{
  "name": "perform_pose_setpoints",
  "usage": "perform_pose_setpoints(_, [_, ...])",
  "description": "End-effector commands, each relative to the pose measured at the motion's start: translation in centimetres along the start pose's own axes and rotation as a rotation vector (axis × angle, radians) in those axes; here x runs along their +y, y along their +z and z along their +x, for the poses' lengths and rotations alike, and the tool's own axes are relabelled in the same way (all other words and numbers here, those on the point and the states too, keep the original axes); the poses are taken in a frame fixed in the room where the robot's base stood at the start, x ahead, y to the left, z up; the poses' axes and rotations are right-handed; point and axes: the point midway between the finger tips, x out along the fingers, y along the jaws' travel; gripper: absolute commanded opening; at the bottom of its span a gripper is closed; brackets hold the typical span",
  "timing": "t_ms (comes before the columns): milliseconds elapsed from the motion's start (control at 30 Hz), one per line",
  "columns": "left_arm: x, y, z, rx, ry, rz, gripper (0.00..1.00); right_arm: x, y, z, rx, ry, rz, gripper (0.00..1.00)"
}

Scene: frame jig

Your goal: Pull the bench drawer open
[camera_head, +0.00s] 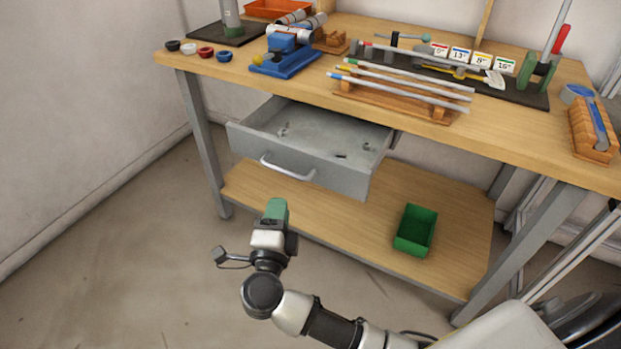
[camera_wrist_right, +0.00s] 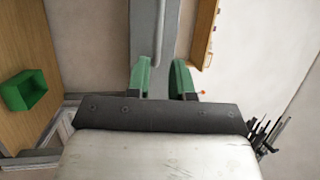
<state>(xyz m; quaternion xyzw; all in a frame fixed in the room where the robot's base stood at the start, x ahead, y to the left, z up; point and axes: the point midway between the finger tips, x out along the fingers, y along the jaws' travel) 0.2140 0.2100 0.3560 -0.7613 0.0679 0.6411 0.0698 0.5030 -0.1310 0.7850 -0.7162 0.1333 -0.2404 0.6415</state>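The grey bench drawer (camera_head: 330,174) is pulled out from under the bench top, and its inside shows with a few small items. Its pale bar handle (camera_head: 287,172) is on the front face. My right gripper (camera_head: 275,203) is in front of the drawer, a little below the handle in the head view. In the right wrist view its green fingers (camera_wrist_right: 163,75) are apart with nothing gripped. The handle (camera_wrist_right: 160,35) shows there ahead of the fingertips, in front of the grey drawer front (camera_wrist_right: 141,30). My left gripper is not in view.
The wooden bench top (camera_head: 440,133) holds a blue jig (camera_head: 287,58), a rack of rods (camera_head: 395,97), small cups and a brush holder. A green bin (camera_head: 415,230) stands on the lower shelf (camera_head: 462,225). The floor left of the bench is clear.

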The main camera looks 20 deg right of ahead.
Motion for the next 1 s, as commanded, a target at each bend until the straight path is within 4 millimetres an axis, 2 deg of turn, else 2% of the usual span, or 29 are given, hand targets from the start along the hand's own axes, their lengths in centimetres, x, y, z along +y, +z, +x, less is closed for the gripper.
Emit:
perform_pose_setpoints(67, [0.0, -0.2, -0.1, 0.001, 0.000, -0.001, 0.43, 0.6, 0.4, -0.3, -0.020, 0.002, -0.005, 0.22])
perform_pose_setpoints(167, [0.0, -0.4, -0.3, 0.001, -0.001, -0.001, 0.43, 0.4, 0.5, 0.5, -0.023, 0.000, -0.006, 0.22])
perform_pose_setpoints(500, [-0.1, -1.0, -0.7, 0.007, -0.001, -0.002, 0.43, 0.4, 0.6, 6.8, -0.022, 0.000, -0.007, 0.22])
perform_pose_setpoints(700, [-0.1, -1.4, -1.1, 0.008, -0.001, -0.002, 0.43, 0.5, 0.7, 9.4, -0.022, 0.002, -0.006, 0.22])
perform_pose_setpoints(1000, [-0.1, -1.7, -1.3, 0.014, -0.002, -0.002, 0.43, 0.5, 0.7, 10.2, -0.023, 0.004, -0.005, 0.22])
